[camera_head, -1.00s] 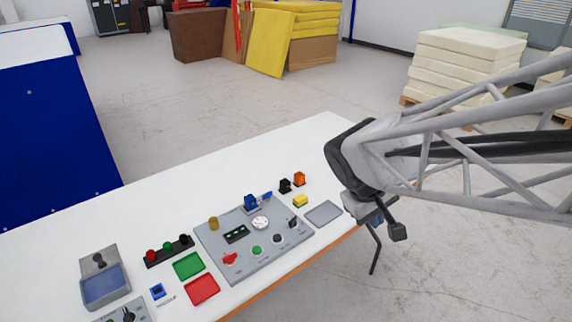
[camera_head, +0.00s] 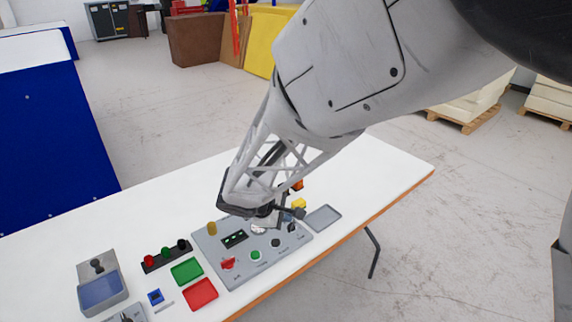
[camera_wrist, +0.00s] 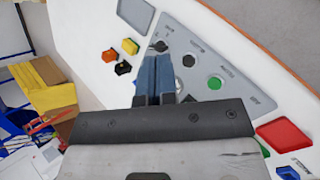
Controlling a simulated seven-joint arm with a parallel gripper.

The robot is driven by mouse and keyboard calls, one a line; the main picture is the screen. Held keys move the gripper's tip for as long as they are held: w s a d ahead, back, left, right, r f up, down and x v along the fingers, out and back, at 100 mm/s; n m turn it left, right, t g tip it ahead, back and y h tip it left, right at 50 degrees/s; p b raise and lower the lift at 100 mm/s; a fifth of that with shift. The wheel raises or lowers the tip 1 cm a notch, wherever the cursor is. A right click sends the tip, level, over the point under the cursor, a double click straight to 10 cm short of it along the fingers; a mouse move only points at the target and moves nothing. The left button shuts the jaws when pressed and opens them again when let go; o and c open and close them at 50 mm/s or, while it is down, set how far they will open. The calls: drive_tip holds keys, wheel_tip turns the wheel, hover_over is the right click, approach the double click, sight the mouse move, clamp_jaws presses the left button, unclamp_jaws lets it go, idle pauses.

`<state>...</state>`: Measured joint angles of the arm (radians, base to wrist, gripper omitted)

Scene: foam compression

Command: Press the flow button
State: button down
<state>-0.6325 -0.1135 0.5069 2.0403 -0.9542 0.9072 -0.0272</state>
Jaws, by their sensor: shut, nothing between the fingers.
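The grey control panel (camera_head: 240,277) lies on the white table. It carries a green button (camera_head: 256,255), a black button (camera_head: 276,243), a red knob (camera_head: 228,263) and a small dark display (camera_head: 235,239). The labels are too small to read, so I cannot tell which button is flow. In the wrist view the black button (camera_wrist: 188,60) and green button (camera_wrist: 214,82) lie just right of my gripper (camera_wrist: 157,62). Its blue-grey fingers are shut and empty, over the panel near the black lever (camera_wrist: 160,45). In the head view my wrist hides the panel's back part.
A grey tray (camera_head: 323,218) lies right of the panel; green (camera_head: 187,271) and red (camera_head: 201,293) trays lie left. A yellow block (camera_head: 298,204) stands behind. A rack with coloured knobs (camera_head: 166,257) and a grey-blue box (camera_head: 101,290) are at left.

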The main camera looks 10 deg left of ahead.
sight(256, 255)
drive_tip(key=a+f+n+t, duration=0.2)
drive_tip(key=a+f, duration=0.4)
drive_tip(key=a, duration=0.3)
drive_tip(key=shift+w+n, duration=0.45)
drive_tip(key=shift+n, duration=0.45)
drive_tip(key=shift+f, duration=0.3)
drive_tip(key=shift+f, duration=4.15)
drive_tip(key=shift+f, duration=0.9)
drive_tip(key=shift+r, duration=0.85)
drive_tip(key=shift+r, duration=0.1)
drive_tip(key=shift+r, duration=2.4)
